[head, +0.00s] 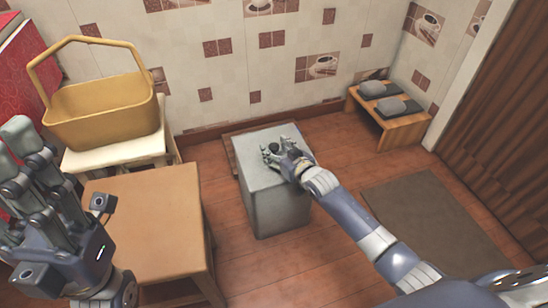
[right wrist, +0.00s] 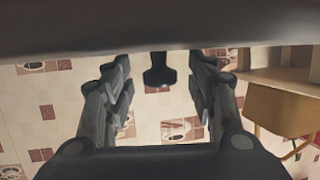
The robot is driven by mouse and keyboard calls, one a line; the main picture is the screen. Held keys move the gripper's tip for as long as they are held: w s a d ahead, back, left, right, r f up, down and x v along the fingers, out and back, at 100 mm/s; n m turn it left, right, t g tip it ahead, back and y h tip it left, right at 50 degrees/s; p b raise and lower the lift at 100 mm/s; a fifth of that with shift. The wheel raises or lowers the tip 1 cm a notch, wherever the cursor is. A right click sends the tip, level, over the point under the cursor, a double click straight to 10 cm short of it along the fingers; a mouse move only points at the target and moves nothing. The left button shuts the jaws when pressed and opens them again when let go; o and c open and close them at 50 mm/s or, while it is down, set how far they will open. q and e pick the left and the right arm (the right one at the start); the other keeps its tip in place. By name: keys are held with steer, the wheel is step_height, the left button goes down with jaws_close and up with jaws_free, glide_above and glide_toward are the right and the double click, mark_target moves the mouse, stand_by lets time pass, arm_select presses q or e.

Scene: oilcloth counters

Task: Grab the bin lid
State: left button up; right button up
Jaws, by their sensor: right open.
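The bin (head: 275,205) is a grey box standing on the floor in the middle of the head view. Its flat grey lid (head: 255,172) is on top, and it shows as a dark band in the right wrist view (right wrist: 150,30). A small dark knob (right wrist: 158,72) sticks out from the lid. My right gripper (head: 274,149) is open at the lid top, with its fingers on either side of the knob in the right wrist view (right wrist: 160,88). Contact cannot be told. My left gripper (head: 33,150) is raised at the left, away from the bin, with no object visible in it.
A brown table (head: 145,215) stands left of the bin. Behind it, a yellow basket (head: 105,112) sits on a pale-topped stand (head: 115,155). A low wooden bench (head: 395,127) with grey slippers (head: 390,106) is at the back right. A dark mat (head: 430,215) lies on the floor.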

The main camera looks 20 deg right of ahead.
steer(key=c, duration=1.2)
jaws_close()
steer(key=shift+r, duration=0.2)
